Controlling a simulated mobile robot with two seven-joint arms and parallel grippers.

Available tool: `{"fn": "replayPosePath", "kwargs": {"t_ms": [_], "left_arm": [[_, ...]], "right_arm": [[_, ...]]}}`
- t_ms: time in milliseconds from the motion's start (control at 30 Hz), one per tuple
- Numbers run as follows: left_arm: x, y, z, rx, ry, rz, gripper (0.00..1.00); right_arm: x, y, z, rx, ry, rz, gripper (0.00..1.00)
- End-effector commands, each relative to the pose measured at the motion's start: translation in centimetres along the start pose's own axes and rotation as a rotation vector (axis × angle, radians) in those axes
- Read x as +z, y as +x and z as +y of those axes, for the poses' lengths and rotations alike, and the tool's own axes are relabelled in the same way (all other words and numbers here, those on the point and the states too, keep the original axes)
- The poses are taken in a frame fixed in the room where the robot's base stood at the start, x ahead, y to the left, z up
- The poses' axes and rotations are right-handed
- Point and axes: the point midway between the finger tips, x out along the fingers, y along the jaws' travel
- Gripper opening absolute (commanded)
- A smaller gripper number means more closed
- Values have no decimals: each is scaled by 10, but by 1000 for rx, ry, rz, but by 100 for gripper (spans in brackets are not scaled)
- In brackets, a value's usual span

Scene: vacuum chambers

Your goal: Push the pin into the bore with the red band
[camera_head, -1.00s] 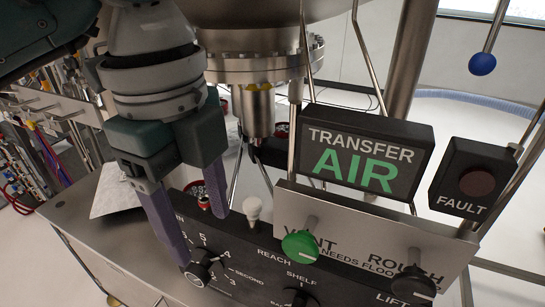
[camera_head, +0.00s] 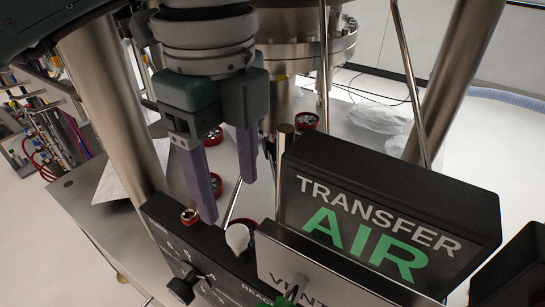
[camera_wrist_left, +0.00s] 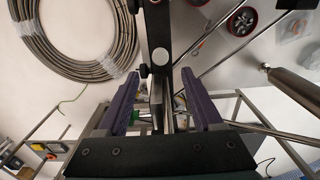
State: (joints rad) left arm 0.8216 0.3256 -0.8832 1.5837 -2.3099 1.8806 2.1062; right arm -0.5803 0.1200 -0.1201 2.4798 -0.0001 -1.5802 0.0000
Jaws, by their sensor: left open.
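My left gripper (camera_head: 225,196) is open and empty, with its purple fingers pointing down above the back edge of the black control panel (camera_head: 205,258). A white rounded knob (camera_head: 237,237) stands on the panel's top, just below and right of the fingertips. In the left wrist view the gripper (camera_wrist_left: 159,82) has the panel's dark top edge between its fingers, and the white knob (camera_wrist_left: 160,56) shows as a disc ahead of them. I cannot make out for certain which thing is the pin, and no bore with a red band is clear. My right gripper is not in view.
The TRANSFER AIR sign (camera_head: 385,205) stands at the right. A steel column (camera_head: 120,100) rises at left. A coiled hose (camera_wrist_left: 75,35) shows in the wrist view.

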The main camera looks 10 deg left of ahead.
Motion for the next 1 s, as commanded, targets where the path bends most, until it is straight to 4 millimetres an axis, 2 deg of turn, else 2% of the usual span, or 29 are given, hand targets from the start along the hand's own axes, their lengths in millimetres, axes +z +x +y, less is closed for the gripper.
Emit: {"fn": "replayPosePath", "kwargs": {"t_ms": [167,433,600,767,1000], "left_arm": [[0,17,0,1,0,0,68],[0,56,0,1,0,1,68],[0,77,0,1,0,0,68],[0,87,0,1,0,0,68],[0,88,0,1,0,0,68]], "right_arm": [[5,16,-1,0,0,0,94],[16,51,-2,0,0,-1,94],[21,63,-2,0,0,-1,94],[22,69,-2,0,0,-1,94],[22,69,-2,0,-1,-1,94]]}}
